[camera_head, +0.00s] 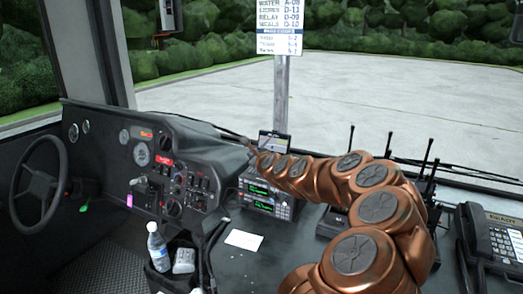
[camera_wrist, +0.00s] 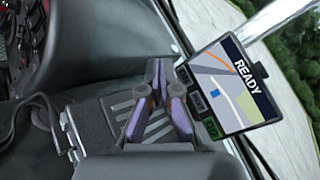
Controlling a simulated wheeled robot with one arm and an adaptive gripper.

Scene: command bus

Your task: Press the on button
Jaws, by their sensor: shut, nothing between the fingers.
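A small display unit (camera_wrist: 232,88) with a map on its screen and the word READY stands right of my gripper in the wrist view. It also shows in the head view (camera_head: 274,142), below the windshield. Along its left edge are dark buttons (camera_wrist: 196,99) and a green button (camera_wrist: 210,127); their labels are too small to read surely. My gripper (camera_wrist: 158,77) is shut and empty, its fingertips left of the button column and apart from it in the picture. In the head view my gripper (camera_head: 249,147) is small, just left of the display.
A radio stack (camera_head: 265,197) stands below the display. The dashboard (camera_head: 150,160) and steering wheel (camera_head: 38,184) are at left. A bottle (camera_head: 157,246) and white card (camera_head: 243,240) are in front. Handheld radios with antennas (camera_head: 428,158) and a desk phone (camera_head: 497,238) are right.

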